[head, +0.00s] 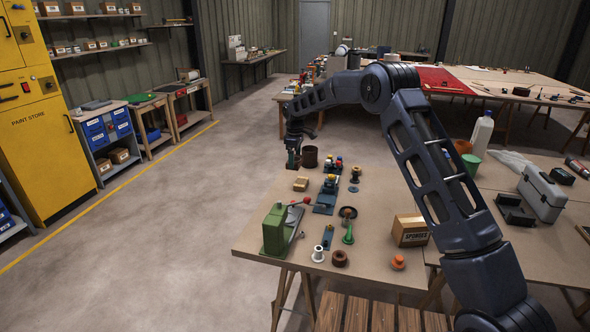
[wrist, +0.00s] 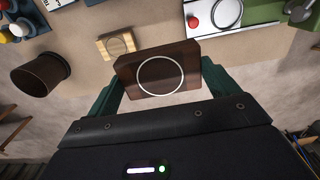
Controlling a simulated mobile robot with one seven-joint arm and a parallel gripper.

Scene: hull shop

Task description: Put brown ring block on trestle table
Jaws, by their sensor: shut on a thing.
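The brown ring block (wrist: 160,75), dark wood with a pale ring on its face, is held between the two green fingers of my gripper (wrist: 157,88) in the wrist view. In the head view my gripper (head: 293,160) is at the far left corner of the near trestle table (head: 375,190), and I cannot make out the block there. In the wrist view the block shows across the tabletop edge, with floor below it. I cannot tell its height over the table.
A lighter ring block (head: 301,184) and a brown cup (head: 310,157) are close to my gripper. A green machine (head: 276,228), several coloured knobs and spools, and a sponges box (head: 410,231) crowd the table. Bare wood shows right of the spools. Open floor lies left.

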